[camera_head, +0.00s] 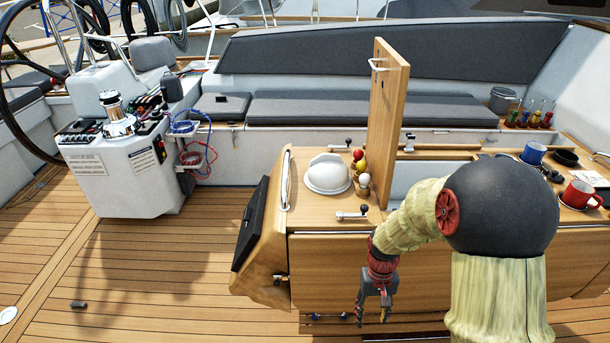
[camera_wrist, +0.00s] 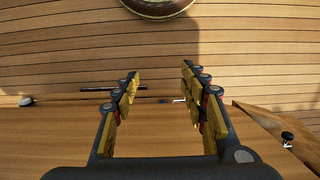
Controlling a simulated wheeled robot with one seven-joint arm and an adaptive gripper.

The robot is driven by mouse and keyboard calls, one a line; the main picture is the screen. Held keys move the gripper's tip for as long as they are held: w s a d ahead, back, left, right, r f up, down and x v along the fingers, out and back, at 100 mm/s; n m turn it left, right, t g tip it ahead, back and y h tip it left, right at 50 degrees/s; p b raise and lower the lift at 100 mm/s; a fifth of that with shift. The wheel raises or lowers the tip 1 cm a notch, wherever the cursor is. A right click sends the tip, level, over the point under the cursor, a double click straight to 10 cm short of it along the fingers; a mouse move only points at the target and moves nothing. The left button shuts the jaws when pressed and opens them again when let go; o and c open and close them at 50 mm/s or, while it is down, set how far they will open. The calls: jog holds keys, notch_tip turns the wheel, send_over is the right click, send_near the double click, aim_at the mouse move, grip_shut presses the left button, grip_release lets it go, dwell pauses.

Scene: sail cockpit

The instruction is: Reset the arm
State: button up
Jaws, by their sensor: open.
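My gripper (camera_head: 372,312) hangs at the end of my bent arm, in front of the wooden cockpit table (camera_head: 335,258). Its fingers point down toward the deck. In the wrist view the two yellow-padded fingers (camera_wrist: 165,95) stand well apart with nothing between them. The gripper is open and empty. The table's wooden front panel shows below the fingers in the wrist view, and the planked deck (camera_wrist: 75,55) lies beyond them. My upper arm hides part of the table's right side in the head view.
An upright wooden leaf (camera_head: 388,120) rises from the table. A white dome (camera_head: 327,174) sits to its left. A blue cup (camera_head: 533,153) and a red cup (camera_head: 580,195) stand at the right. The steering console (camera_head: 120,170) stands left. Open deck (camera_head: 150,270) lies left of the table.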

jog(key=s+r+t, duration=0.2)
jog(key=s+r, duration=0.3)
jog(key=r, duration=0.5)
jog(key=s+r+t, duration=0.3)
jog(key=s+r, duration=0.2)
jog(key=r, duration=0.6)
jog(key=s+r+t, duration=0.2)
jog(key=s+r, duration=0.3)
jog(key=r, duration=0.6)
jog(key=shift+s+p, duration=0.4)
jog(key=shift+p, duration=0.05)
